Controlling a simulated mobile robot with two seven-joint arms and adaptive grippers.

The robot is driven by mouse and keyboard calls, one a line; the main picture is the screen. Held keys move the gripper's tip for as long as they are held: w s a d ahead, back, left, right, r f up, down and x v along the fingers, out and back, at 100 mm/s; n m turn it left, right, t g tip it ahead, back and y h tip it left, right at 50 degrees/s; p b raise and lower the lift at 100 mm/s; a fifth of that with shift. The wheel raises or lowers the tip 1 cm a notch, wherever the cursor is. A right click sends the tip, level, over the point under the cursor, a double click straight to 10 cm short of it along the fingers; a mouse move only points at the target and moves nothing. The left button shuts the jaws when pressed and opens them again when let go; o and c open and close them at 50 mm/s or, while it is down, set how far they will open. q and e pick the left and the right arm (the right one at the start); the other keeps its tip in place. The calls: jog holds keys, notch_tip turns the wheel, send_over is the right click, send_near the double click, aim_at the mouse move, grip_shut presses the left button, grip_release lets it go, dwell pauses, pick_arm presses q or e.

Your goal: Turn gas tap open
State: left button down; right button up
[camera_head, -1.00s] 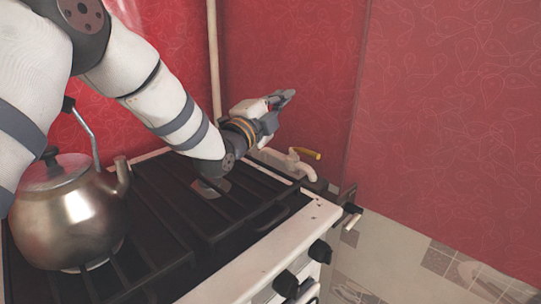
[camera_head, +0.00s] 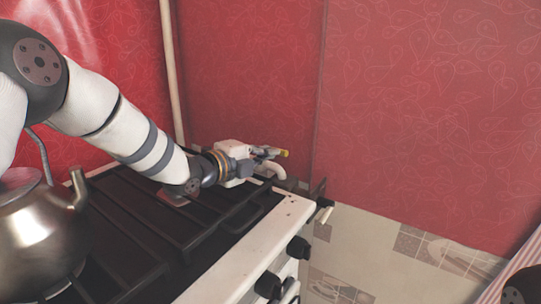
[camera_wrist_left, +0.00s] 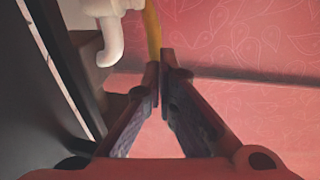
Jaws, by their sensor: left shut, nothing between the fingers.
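The gas tap has a yellow handle (camera_head: 284,153) and a pale curved pipe (camera_head: 273,170) behind the stove's far right corner. My left gripper (camera_head: 268,152) is shut and empty, with its fingertips right beside the handle and partly covering the tap in the head view. In the left wrist view, the closed fingertips (camera_wrist_left: 162,70) lie just below the yellow handle (camera_wrist_left: 153,28); I cannot tell whether they touch it. The pale pipe (camera_wrist_left: 111,38) curves down to the left of the handle. My right gripper is not in view.
A steel kettle (camera_head: 38,235) stands on the left of the stove, below my left arm. Dark grates (camera_head: 150,225) cover the stove top, and black knobs (camera_head: 298,247) are on its front. Red patterned walls rise behind and to the right.

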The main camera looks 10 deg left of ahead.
pick_arm(q)
jog(key=shift+w+d, duration=0.35)
jog(key=shift+w, duration=0.3)
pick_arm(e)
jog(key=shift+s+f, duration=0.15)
pick_arm(q)
jog(key=shift+w+d+f, duration=0.25)
jog(key=shift+w+d, duration=0.15)
jog(key=shift+w, duration=0.1)
jog(key=shift+r, duration=0.2)
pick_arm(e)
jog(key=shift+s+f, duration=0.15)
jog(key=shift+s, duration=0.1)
pick_arm(q)
jog(key=shift+s, duration=0.1)
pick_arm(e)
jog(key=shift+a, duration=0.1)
